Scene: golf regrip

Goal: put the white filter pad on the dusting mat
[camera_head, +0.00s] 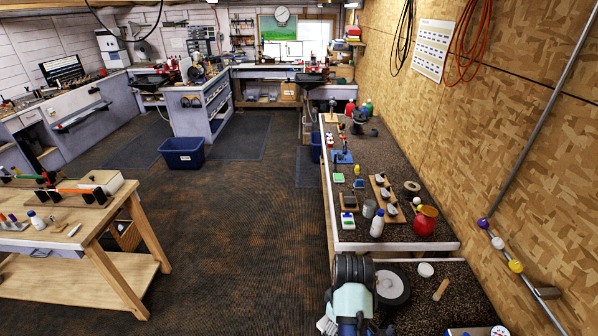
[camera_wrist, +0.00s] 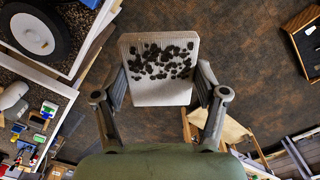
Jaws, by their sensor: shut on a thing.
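In the wrist view the white filter pad (camera_wrist: 150,93) is a flat, pale, ribbed square with rounded corners. Many dark specks cover its upper part. My gripper (camera_wrist: 163,82) is shut on it, one finger against each side edge. The pad is held in the air, with the carpeted floor showing beyond it. In the head view my arm is at the bottom centre, and the pad and fingertips cannot be made out clearly there. I cannot pick out the dusting mat in either view.
The dark-topped bench (camera_head: 355,232) along the right wall carries a white bottle (camera_head: 377,224), a red container (camera_head: 424,221) and small tools. A wheel (camera_head: 392,285) is close to my arm. A wooden table (camera_head: 90,232) stands left. The floor between is open, with a blue bin (camera_head: 183,153).

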